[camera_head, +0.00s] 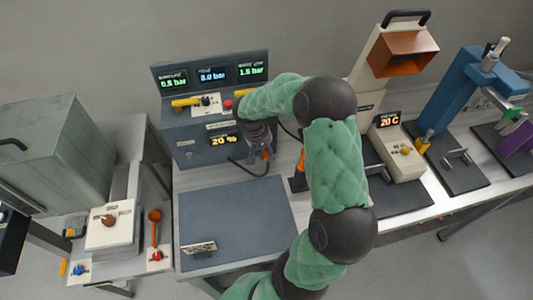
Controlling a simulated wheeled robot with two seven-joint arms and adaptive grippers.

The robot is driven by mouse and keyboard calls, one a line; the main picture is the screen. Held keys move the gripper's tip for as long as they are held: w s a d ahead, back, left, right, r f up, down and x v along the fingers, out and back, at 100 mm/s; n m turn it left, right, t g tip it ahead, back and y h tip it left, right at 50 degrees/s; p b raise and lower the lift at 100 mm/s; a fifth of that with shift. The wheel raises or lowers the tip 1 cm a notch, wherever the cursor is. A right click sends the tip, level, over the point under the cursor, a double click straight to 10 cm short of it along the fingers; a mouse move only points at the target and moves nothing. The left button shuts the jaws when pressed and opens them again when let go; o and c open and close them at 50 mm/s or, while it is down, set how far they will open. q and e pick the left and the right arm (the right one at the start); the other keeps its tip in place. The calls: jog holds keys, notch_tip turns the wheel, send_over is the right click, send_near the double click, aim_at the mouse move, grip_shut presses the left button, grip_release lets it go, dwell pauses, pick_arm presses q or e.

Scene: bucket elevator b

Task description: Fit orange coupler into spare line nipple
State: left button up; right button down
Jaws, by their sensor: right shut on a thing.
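My right arm reaches in from the bottom and bends left over the bench. My right gripper (262,147) points down in front of the grey pressure panel (200,128). It is shut on the orange coupler (266,154), of which only a small orange part shows. A black hose (250,173) loops below the gripper near the coupler. I cannot make out the spare line nipple; my arm and gripper cover the right part of the panel. I cannot tell whether the coupler touches the panel. My left gripper is not in view.
The panel has lit displays, yellow handles (187,102) and a red button (228,104). An orange part on a black base (298,184) stands right of the gripper. A dark mat (235,215) lies mostly clear in front. A beige machine (402,155) stands to the right.

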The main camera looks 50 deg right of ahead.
jog(key=shift+w+d, duration=0.25)
jog(key=shift+w, duration=0.1)
jog(key=c, duration=0.9)
grip_release()
jog(key=shift+o, duration=0.2)
jog(key=v, duration=1.2)
